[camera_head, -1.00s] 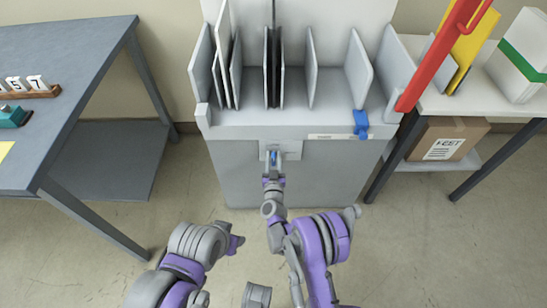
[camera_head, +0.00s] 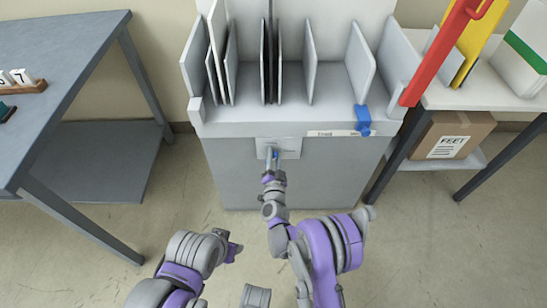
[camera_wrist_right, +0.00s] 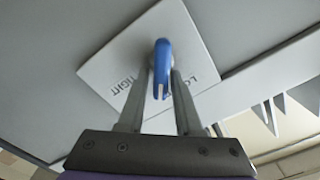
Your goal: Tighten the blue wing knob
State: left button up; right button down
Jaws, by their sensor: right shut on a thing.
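The blue wing knob (camera_wrist_right: 162,65) sits on a pale square plate (camera_wrist_right: 115,70) in the right wrist view. The plate carries the word TIGHT and other lettering partly hidden by a finger. In the head view the plate (camera_head: 291,146) is on the front of the grey machine (camera_head: 235,165). My right gripper (camera_head: 272,158) reaches up to it; in the right wrist view its fingers (camera_wrist_right: 161,85) lie on both sides of the knob, shut on it. My left gripper (camera_head: 235,248) hangs low in front of the machine, away from the knob; its jaws are too small to read.
A blue piece (camera_head: 362,121) hangs on the machine's front ledge at right. Upright panels (camera_head: 309,60) stand in slots on top. A grey table (camera_head: 65,85) is at left, and a white-topped table (camera_head: 480,95) with a cardboard box (camera_head: 460,136) below is at right. The floor between is clear.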

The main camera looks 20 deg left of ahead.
jog(key=m+b, duration=0.1)
jog(key=m, duration=0.1)
jog(key=f+m+b, duration=0.1)
jog(key=m, duration=0.2)
jog(key=shift+d, duration=0.2)
jog(key=shift+f+m+b, duration=0.15)
jog(key=shift+m+b, duration=0.8)
jog(key=shift+m, duration=1.45)
jog(key=c, duration=0.8)
grip_release()
jog(key=p+v, duration=0.2)
jog(key=v, duration=0.8)
jog(key=shift+s, duration=0.35)
jog(key=shift+d, duration=0.1)
